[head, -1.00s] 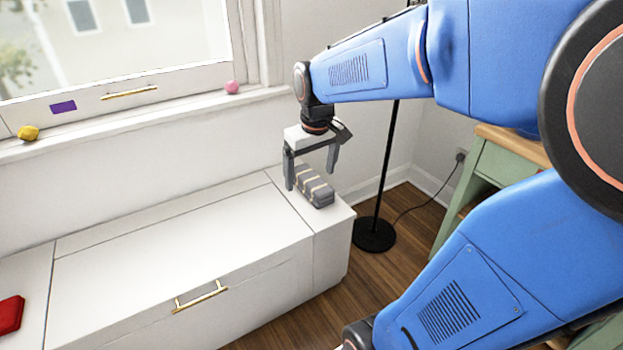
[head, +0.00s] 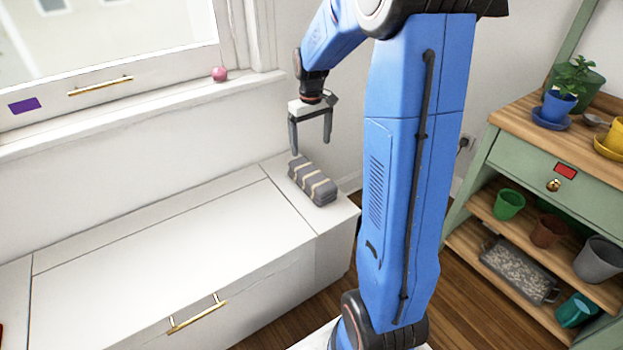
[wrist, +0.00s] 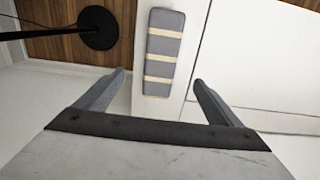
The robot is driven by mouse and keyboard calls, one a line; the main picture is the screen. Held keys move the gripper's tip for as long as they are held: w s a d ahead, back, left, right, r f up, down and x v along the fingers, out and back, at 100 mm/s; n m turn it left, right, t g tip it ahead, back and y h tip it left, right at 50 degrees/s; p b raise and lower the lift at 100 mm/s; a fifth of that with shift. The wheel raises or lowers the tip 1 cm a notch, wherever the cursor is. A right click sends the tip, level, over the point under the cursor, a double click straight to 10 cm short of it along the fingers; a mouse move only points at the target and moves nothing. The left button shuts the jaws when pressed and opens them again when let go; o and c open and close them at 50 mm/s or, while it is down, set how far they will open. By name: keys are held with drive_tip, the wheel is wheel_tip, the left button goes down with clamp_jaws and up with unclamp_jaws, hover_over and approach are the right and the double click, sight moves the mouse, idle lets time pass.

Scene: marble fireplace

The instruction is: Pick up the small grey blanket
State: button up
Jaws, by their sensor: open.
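The small grey blanket (head: 312,181) is a folded grey bundle with several cream bands. It lies on the right end of the white window bench (head: 170,235). My gripper (head: 311,146) hangs above the bench near the wall, fingers pointing down, by the blanket's far end. It is open and empty. In the wrist view the blanket (wrist: 161,53) lies ahead of the open fingers (wrist: 160,78), roughly centred between them, and is not held.
A pink ball (head: 219,74) sits on the window sill. A green shelf unit (head: 530,160) with pots stands at the right. A black lamp base (wrist: 97,27) is on the floor beside the bench. The bench top left of the blanket is clear.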

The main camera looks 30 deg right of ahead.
sight(312, 172)
wheel_tip(312, 172, down, 10)
drive_tip(key=shift+f, duration=0.25)
drive_tip(key=shift+s+f, duration=0.2)
drive_tip(key=shift+f, duration=2.55)
drive_tip(key=shift+c, duration=0.3)
drive_tip(key=c, duration=1.3)
drive_tip(key=shift+r, duration=0.15)
